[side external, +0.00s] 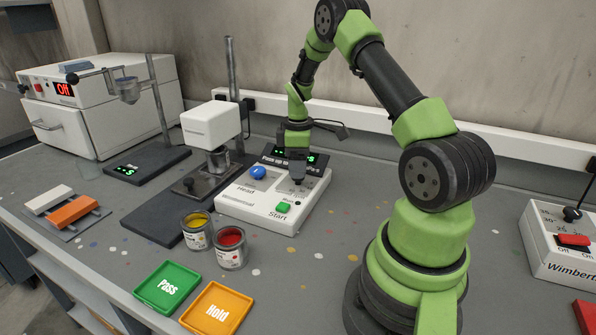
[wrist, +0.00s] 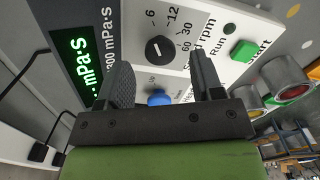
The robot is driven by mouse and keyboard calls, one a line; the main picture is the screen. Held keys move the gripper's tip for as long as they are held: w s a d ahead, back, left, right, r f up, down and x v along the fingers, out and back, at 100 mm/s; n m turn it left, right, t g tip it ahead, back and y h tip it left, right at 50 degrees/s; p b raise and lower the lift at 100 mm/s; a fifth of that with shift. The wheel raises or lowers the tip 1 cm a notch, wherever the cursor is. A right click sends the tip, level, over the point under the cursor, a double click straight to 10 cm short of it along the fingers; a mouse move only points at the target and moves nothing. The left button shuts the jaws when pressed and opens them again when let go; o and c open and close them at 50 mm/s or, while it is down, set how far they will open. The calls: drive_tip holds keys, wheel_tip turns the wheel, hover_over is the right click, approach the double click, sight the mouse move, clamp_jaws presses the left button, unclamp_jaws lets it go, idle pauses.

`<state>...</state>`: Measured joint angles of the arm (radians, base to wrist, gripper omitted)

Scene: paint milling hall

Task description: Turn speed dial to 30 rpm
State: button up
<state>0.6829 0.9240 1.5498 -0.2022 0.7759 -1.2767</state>
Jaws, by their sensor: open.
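My gripper (wrist: 160,72) is open, with one finger on each side of the dial in the wrist view and nothing held. I cannot tell whether the fingers touch it. In the side view my gripper (side external: 298,182) points down over the right part of the white control box (side external: 245,211) and hides the dial.
A blue knob (side external: 257,173) and a green Start button (side external: 283,207) sit close to my gripper on the same box. A dark display (wrist: 80,52) reads mPa·S. Yellow (side external: 197,229) and red (side external: 231,246) paint tins stand just in front.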

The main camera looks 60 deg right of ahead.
drive_tip(key=shift+f, duration=1.25)
drive_tip(key=c, duration=0.9)
